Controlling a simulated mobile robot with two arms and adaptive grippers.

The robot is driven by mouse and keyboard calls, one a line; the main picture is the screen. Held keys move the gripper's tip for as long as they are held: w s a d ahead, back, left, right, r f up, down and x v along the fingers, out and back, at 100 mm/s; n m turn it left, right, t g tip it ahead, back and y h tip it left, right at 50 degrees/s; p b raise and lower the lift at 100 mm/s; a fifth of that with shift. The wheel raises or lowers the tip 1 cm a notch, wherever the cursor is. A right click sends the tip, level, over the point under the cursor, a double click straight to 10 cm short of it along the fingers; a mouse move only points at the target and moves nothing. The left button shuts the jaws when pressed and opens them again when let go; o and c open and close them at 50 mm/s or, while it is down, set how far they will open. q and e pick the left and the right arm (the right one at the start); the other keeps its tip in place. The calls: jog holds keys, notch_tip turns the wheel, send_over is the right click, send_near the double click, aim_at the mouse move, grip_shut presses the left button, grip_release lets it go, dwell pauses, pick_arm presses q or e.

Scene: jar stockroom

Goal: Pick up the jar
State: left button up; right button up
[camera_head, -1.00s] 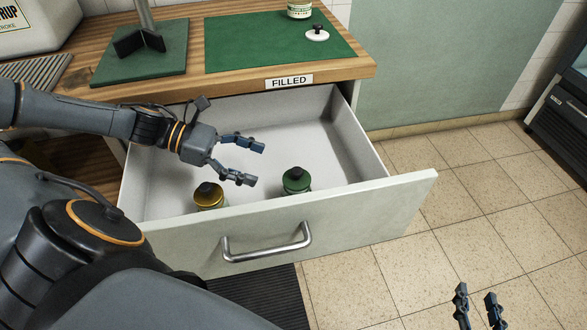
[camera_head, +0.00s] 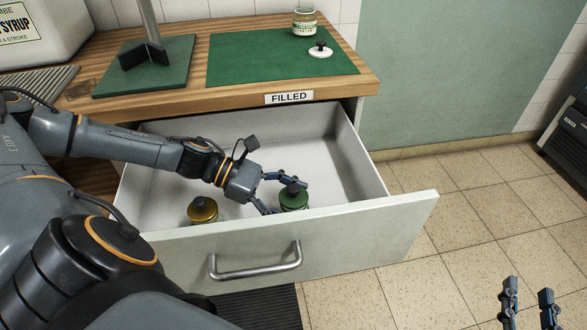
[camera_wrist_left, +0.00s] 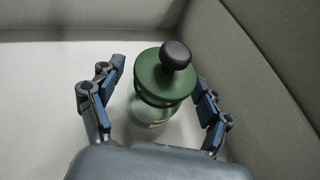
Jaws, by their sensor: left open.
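A jar with a green lid and black knob (camera_head: 293,198) stands in the open drawer, near its front wall. It also shows in the left wrist view as the green-lidded jar (camera_wrist_left: 163,82), upright between the fingers. My left gripper (camera_head: 280,193) is open around this jar, with a finger on each side; in the wrist view a gap shows on the left side. A second jar with a yellow lid (camera_head: 202,210) stands in the drawer to the left. A clear jar (camera_head: 304,22) stands on the green mat. My right gripper (camera_head: 528,302) is open and empty above the floor.
The drawer's front wall (camera_head: 350,225) with its metal handle (camera_head: 256,264) is close to the left gripper. The counter edge, labelled FILLED (camera_head: 289,98), overhangs the back of the drawer. A white lid (camera_head: 320,52) lies on the green mat (camera_head: 250,60).

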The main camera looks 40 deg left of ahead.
pick_arm(q)
jog(key=x, duration=0.4)
grip_shut()
jog(key=shift+r, duration=0.1)
dwell(0.5)
